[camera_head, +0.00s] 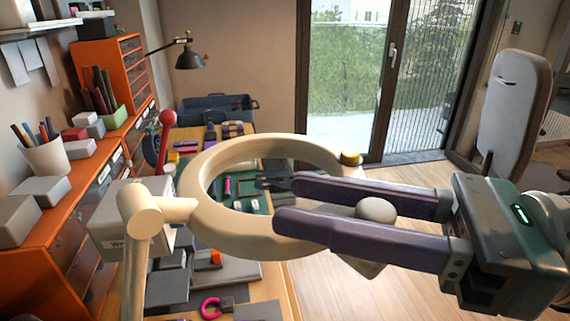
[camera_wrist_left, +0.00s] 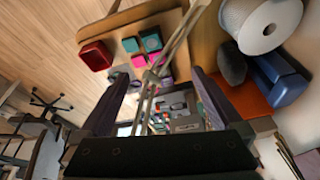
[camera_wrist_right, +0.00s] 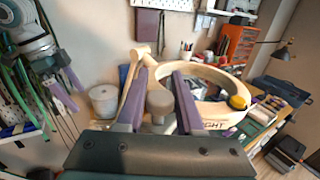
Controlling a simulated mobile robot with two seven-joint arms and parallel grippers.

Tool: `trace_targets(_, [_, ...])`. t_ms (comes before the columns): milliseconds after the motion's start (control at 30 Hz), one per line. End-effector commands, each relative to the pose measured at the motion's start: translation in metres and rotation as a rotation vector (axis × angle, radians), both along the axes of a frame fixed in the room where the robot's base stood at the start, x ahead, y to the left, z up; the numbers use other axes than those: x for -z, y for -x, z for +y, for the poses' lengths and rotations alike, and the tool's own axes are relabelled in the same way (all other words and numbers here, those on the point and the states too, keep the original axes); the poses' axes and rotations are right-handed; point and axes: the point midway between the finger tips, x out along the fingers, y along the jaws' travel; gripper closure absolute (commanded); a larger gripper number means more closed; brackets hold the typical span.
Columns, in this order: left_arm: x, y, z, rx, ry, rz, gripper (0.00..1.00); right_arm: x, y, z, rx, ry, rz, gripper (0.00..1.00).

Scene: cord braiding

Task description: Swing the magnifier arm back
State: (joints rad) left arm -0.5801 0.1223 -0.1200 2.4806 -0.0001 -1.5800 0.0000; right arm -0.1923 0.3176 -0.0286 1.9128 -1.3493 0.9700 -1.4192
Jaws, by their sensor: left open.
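The cream magnifier ring (camera_head: 207,226) stands out over the workbench in the head view, on a cream arm (camera_head: 135,255) at the left. It also shows in the right wrist view (camera_wrist_right: 225,73). A rounded grey knob (camera_head: 376,208) sits at the ring's right side. My right gripper (camera_head: 283,202) has its purple fingers on either side of the knob, which fills the gap between them in the right wrist view (camera_wrist_right: 160,104). My left gripper (camera_wrist_left: 163,90) is open, with nothing visible between its fingers; it shows at the left of the right wrist view (camera_wrist_right: 65,85).
An orange drawer cabinet (camera_head: 88,205) with a pen cup (camera_head: 45,158) and boxes lines the left wall. A black desk lamp (camera_head: 190,58) stands behind. Tools and pink and orange items lie on the bench under the ring. Open floor (camera_head: 345,290) lies to the right.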

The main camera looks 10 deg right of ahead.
Motion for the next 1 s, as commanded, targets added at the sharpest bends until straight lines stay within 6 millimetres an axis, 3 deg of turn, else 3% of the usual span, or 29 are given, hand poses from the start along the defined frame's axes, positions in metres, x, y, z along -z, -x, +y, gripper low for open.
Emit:
trace_targets(33, [0.0,0.0,-0.0004,-0.001,0.001,0.0,0.0,0.0,0.0,-0.0001,0.0,0.0,0.0,0.71])
trace_targets(300, [-0.0001,0.0,-0.002,-0.005,0.008,0.0,0.0,0.0,0.0001,-0.0002,0.0,0.0,0.0,1.0])
trace_targets(1000, [0.0001,0.0001,0.0002,0.001,-0.001,0.001,0.0,-0.0002,0.0001,-0.0003,0.0,0.0,0.001,1.0])
